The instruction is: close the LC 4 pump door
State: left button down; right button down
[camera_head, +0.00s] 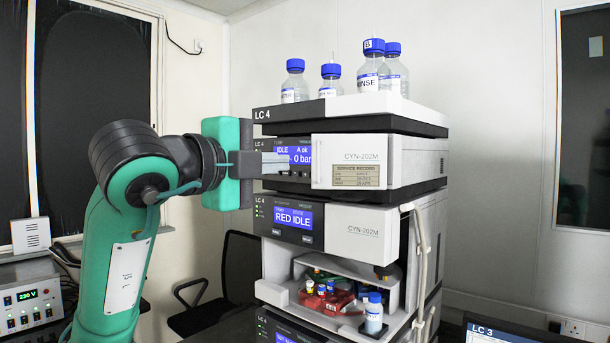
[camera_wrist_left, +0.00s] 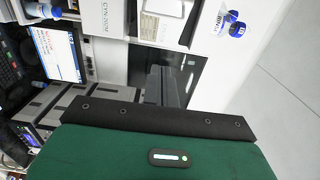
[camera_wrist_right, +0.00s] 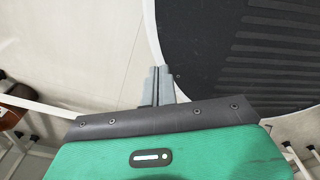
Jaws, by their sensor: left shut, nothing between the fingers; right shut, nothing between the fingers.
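The LC 4 pump is the upper module, with a blue display (camera_head: 300,155) reading IDLE and 0 bar. Its white pump door (camera_head: 347,150) carries CYN-202M and a service record label. My left gripper (camera_head: 287,164) is shut and empty, in front of the dark display panel, left of the door. Its fingers partly cover the panel. They also show in the left wrist view (camera_wrist_left: 165,86). My right gripper (camera_wrist_right: 158,86) is shut and empty, pointing down over the floor.
Several blue-capped bottles (camera_head: 369,70) stand on the top tray (camera_head: 400,108). Below the pump is a RED IDLE module (camera_head: 350,225), then an open bay with vials (camera_head: 330,295). A pale tube (camera_head: 420,250) hangs at the right. A chair (camera_head: 240,265) stands behind.

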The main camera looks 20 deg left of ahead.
pick_arm(q)
jog(key=w+d+p, duration=0.1)
jog(key=w+p, duration=0.6)
jog(key=w, duration=0.6)
jog(key=shift+w+d+f, duration=0.15)
jog(key=shift+w+f, duration=0.05)
jog(key=shift+w, duration=0.05)
